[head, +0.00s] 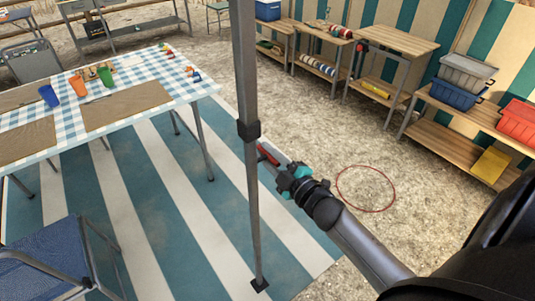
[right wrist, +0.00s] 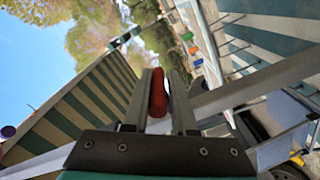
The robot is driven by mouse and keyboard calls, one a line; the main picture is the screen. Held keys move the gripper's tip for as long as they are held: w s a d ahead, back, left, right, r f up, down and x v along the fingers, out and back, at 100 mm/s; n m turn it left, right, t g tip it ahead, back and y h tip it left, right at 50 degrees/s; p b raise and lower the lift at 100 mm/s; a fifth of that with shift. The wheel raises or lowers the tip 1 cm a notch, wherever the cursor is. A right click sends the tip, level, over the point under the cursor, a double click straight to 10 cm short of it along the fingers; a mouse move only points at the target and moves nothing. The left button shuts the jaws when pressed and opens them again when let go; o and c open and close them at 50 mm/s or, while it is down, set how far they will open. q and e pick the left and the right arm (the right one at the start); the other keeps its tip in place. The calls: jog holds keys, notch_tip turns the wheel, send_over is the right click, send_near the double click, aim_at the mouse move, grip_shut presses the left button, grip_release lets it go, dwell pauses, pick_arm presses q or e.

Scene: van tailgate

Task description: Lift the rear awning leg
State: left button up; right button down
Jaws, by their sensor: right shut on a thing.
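The grey awning leg (head: 250,185) stands upright in the middle of the head view, from the top edge down to a dark foot (head: 259,285) on the striped mat. A black collar (head: 248,130) is around it partway up. A red handle (head: 264,153) sits at the leg just below the collar. My right gripper (head: 268,157) reaches in from the lower right and is shut on this handle. In the right wrist view the red handle (right wrist: 158,93) lies between the two fingers. Whether the handle joins the leg is hard to see. My left gripper is not in view.
A table with a checkered cloth (head: 135,72) stands at the left, a blue chair (head: 45,255) at the lower left. Wooden shelves (head: 400,40) line the striped wall. A red ring (head: 365,188) lies on open gravel right of the gripper.

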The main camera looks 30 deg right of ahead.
notch_tip(320, 180, up, 4)
jog(key=p, duration=0.2)
jog(key=shift+d+f+p, duration=0.15)
jog(key=shift+p, duration=0.15)
jog(key=shift+w+r, duration=0.2)
jog(key=shift+r, duration=0.05)
jog(key=c, duration=0.8)
grip_release()
jog(key=shift+s+f, duration=0.1)
jog(key=shift+s+f, duration=0.1)
